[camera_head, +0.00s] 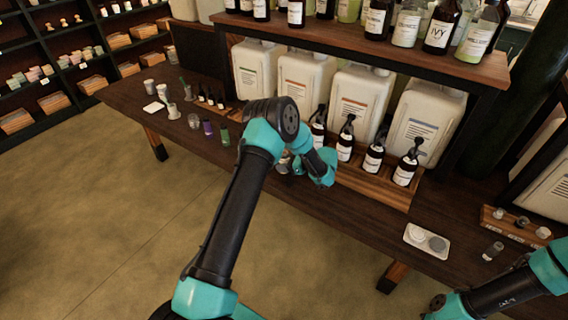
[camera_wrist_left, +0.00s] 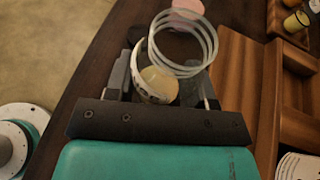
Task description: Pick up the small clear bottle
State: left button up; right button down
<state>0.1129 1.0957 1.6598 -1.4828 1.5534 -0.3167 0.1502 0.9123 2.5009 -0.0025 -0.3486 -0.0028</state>
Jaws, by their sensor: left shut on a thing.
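My left gripper (camera_wrist_left: 166,88) is shut on a small clear bottle (camera_wrist_left: 183,42) in the left wrist view. The bottle shows as see-through rings, with a pale label strip and a cream-coloured round part between the fingers. Its lower end is hidden by the gripper body. In the head view my left gripper (camera_head: 284,164) is at the front of the table, left of the wooden tray, mostly hidden behind my own wrist. I cannot tell whether the bottle touches the table. My right arm shows at the lower right, but its fingers are not visible.
Dark pump bottles (camera_head: 374,156) stand in a wooden tray (camera_head: 372,186) to the right, before large white jugs (camera_head: 358,101). Small bottles, including a green one (camera_head: 224,135), stand to the left. A white dish (camera_head: 427,240) and a clear vial (camera_head: 493,250) are at the right.

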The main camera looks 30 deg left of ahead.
aim_at(288, 156)
pick_arm(q)
jog(key=c, duration=0.4)
jog(key=shift+r, duration=0.15)
jog(key=shift+c, duration=0.2)
jog(key=shift+r, duration=0.55)
notch_tip(288, 156, up, 2)
jog(key=shift+r, duration=0.2)
jog(key=s+d+r, duration=0.1)
jog(key=s+d, duration=0.7)
jog(key=s, duration=0.5)
jog(key=shift+s+d+r, duration=0.15)
jog(key=shift+s+d, duration=0.05)
jog(key=shift+s, duration=0.15)
jog(key=shift+w, duration=0.1)
